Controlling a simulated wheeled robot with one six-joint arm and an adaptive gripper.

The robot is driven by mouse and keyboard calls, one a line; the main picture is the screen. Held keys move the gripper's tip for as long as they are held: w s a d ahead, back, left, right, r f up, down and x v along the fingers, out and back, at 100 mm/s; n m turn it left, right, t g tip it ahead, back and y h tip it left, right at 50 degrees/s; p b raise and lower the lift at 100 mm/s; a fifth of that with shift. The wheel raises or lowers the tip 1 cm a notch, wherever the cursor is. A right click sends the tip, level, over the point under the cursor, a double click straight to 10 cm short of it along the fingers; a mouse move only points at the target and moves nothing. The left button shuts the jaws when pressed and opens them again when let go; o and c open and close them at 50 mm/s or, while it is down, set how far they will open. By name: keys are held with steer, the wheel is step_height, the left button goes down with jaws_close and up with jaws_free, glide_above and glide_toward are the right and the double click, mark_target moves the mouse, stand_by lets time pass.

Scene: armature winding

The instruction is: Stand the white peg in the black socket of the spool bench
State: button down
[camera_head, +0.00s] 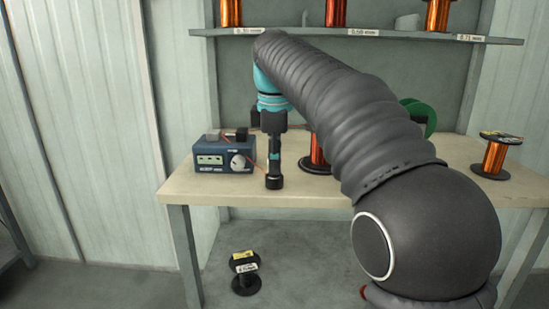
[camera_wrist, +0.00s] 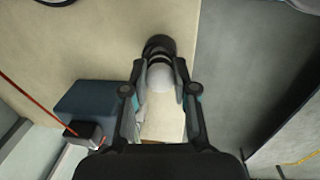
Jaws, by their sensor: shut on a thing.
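My gripper (camera_head: 274,160) points down over the front left of the bench (camera_head: 330,190). In the wrist view, my gripper (camera_wrist: 162,74) is shut on the white peg (camera_wrist: 160,78), whose pale rounded end shows between the fingers. The black socket (camera_wrist: 158,44) shows as dark rings just past the fingertips, in line with the peg. In the head view, the black socket (camera_head: 273,183) is directly below the fingers. The peg is hidden in the head view. I cannot tell how far the peg's lower end is inside the socket.
A blue power unit (camera_head: 224,158) with a red wire stands left of my gripper. A copper spool (camera_head: 315,152) stands close behind on the right, another copper spool (camera_head: 495,157) at the right end. A black spool (camera_head: 245,275) is on the floor. A shelf (camera_head: 300,33) runs above.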

stand_by(0.3)
steer(key=c, duration=0.8)
jaws_free()
steer(key=r, duration=0.6)
steer(key=shift+s+r, duration=0.1)
steer(key=shift+s, duration=0.25)
steer(key=shift+s+r, duration=0.2)
steer(key=shift+r, duration=0.35)
steer(key=s+d+f+m+t, duration=0.2)
steer(key=s+d+f+m, duration=0.5)
steer(key=s+d+m, duration=0.3)
steer(key=s+d+f+m, duration=0.2)
steer(key=s+f, duration=0.3)
steer(key=f, duration=0.1)
steer(key=s+d+f+m+t, duration=0.1)
steer(key=s+d+f+m, duration=0.1)
steer(key=s+f, duration=0.4)
steer(key=s+d+f+m+t, duration=0.1)
steer(key=s+d+f+m, duration=0.1)
steer(key=s+f, duration=0.3)
steer(key=shift+s+f+m, duration=0.3)
steer(key=shift+f+m, duration=0.5)
steer(key=shift+f, duration=0.1)
